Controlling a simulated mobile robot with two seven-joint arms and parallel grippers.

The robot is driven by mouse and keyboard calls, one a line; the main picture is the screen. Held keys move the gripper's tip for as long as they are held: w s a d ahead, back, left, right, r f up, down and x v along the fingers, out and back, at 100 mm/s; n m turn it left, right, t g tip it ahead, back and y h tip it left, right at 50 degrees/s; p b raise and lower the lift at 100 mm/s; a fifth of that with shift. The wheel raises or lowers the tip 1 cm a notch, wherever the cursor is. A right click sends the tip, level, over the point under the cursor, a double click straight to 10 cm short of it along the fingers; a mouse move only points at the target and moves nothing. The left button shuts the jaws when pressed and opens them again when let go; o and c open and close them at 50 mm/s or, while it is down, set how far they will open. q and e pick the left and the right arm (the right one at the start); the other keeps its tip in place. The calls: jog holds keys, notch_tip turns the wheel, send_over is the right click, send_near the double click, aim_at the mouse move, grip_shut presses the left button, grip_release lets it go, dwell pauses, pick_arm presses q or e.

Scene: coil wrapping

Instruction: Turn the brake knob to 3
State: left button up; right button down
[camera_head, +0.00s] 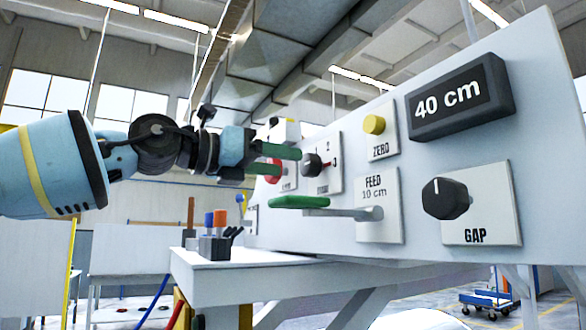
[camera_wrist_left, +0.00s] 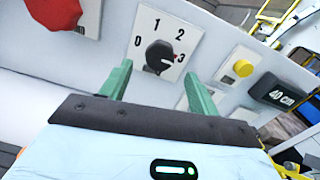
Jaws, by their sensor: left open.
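The brake knob (camera_head: 312,165) is a dark round knob with a red pointer, on a white plate on the grey panel. In the left wrist view the knob (camera_wrist_left: 158,54) sits among the marks 0, 1, 2 and 3, and its red pointer is toward the 3. My left gripper (camera_head: 277,160) has green fingers and is open, just in front of the knob. In the left wrist view its fingertips (camera_wrist_left: 157,72) lie left and right below the knob, with nothing between them. I cannot tell whether either finger touches it. My right gripper is not seen.
A green-handled feed lever (camera_head: 300,202) sticks out below the knob. A red button (camera_head: 273,171) is to its left. The yellow ZERO button (camera_head: 374,125), the display reading 40 cm (camera_head: 461,97) and the GAP knob (camera_head: 445,199) are to the right.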

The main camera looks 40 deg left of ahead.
pick_arm(q)
jog(key=shift+v, duration=1.4)
